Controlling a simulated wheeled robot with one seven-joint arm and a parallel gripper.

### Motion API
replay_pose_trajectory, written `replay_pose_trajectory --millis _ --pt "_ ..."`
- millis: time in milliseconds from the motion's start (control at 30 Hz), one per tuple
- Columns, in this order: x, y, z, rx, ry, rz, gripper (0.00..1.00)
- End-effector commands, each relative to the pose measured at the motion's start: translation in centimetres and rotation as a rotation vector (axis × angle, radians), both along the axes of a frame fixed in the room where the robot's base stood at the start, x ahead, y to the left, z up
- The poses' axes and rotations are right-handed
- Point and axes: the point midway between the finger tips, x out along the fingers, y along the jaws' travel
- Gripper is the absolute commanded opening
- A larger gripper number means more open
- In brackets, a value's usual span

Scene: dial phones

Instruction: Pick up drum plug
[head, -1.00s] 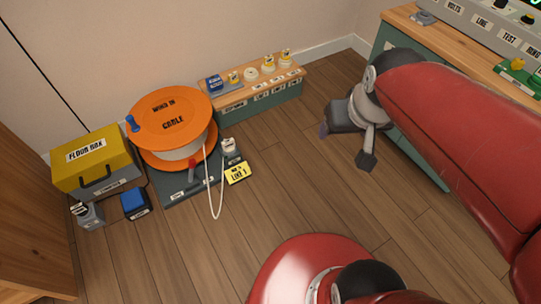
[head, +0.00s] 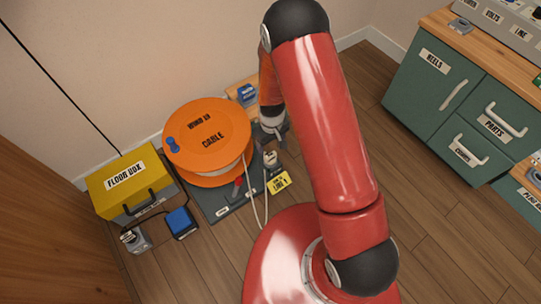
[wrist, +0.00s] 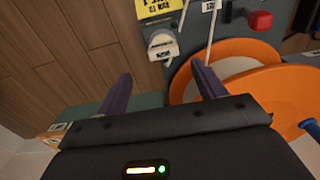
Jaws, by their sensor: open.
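The drum plug (head: 270,159) is a small pale block with a dark-lettered label, at the right edge of the dark base board beside the orange cable drum (head: 207,128). In the wrist view the plug (wrist: 162,45) stands beyond my fingertips, roughly centred between them. My gripper (wrist: 162,84) is open and empty, its two purple fingers apart and short of the plug. In the head view my gripper is mostly hidden by my arm and sits just above the plug. A white cord (head: 251,190) loops down from the drum.
A yellow tag (head: 278,182) lies beside the plug, and a red lever (wrist: 260,20) stands on the board. The yellow floor box (head: 125,177) and a blue-topped block (head: 181,222) are at left. Green drawers (head: 470,110) stand at right. Floor between is clear.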

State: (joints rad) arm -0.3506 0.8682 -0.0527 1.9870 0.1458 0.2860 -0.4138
Motion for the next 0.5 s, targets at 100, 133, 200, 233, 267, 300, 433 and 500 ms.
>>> replay_pose_trajectory --millis 100,133,200,233,267,300,433,500 --pt "-0.2 0.1 -1.5 -0.003 0.005 0.006 0.69" --pt "-0.2 0.0 -1.9 -0.003 0.006 0.006 0.69" --pt "-0.2 0.0 -2.7 -0.003 0.006 0.005 0.69" --pt "-0.2 0.1 -3.0 -0.003 0.005 0.005 0.69" --pt "-0.3 0.1 -3.3 -0.003 0.006 0.004 0.69" --pt "-0.3 0.1 -3.8 -0.003 0.006 0.004 0.69" --pt "-0.7 0.3 -5.7 -0.003 0.006 0.005 0.69" --pt "-0.8 0.3 -6.8 -0.003 0.006 0.004 0.69"
